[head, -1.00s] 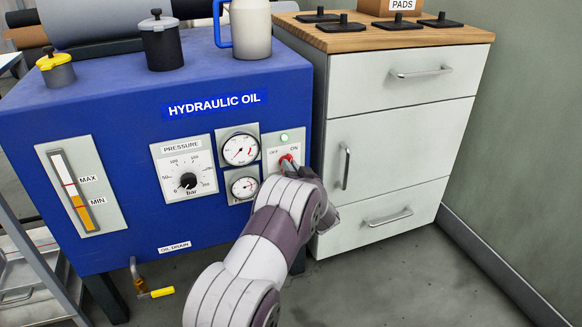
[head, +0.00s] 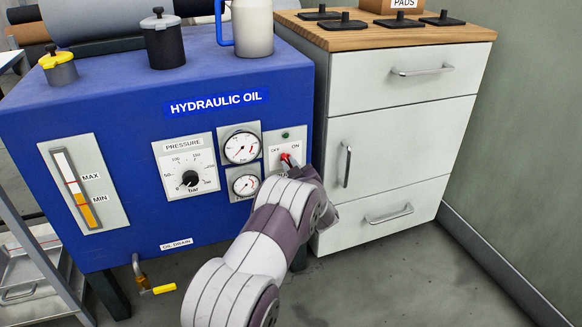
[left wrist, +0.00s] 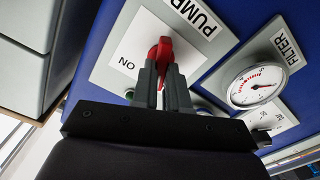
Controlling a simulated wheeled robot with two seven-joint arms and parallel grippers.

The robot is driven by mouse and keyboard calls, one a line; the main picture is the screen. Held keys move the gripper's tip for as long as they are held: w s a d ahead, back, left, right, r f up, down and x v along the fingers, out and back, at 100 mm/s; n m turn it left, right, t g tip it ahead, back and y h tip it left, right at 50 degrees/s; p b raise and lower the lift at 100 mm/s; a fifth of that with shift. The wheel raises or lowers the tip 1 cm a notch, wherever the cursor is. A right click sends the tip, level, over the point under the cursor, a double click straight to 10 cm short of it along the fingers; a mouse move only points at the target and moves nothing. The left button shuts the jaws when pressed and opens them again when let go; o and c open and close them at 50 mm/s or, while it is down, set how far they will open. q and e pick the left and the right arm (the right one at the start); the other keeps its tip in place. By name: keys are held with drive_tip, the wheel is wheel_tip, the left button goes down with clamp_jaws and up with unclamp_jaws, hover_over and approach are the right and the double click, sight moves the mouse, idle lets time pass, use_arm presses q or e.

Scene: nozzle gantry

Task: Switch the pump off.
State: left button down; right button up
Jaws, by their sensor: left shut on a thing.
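The pump switch is a red knob (head: 286,158) on a pale plate at the right end of the blue hydraulic oil unit's front, with OFF and ON marks. In the left wrist view, the red knob (left wrist: 161,50) sits between the fingertips of my left gripper (left wrist: 161,72), which is shut on it. The ON mark shows beside it; the OFF mark is not visible there. In the head view, my left gripper (head: 291,169) reaches the knob, partly hidden by my arm. The lamp (head: 285,136) above the switch is dark. My right gripper is not in view.
Two gauges (head: 242,147) and a pressure dial (head: 189,179) are left of the switch. A white drawer cabinet (head: 400,140) stands close on the right. A drain tap with a yellow handle (head: 163,289) is low at the front.

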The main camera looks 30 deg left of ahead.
use_arm(q)
drive_tip(key=shift+f+n, duration=0.15)
drive_tip(key=shift+n, duration=0.35)
drive_tip(key=c, duration=1.1)
unclamp_jaws()
drive_tip(key=shift+c, duration=0.2)
drive_tip(key=p+v, duration=0.5)
drive_tip(key=v, duration=0.7)
drive_tip(key=shift+s+d, duration=0.25)
drive_tip(key=shift+s, duration=0.05)
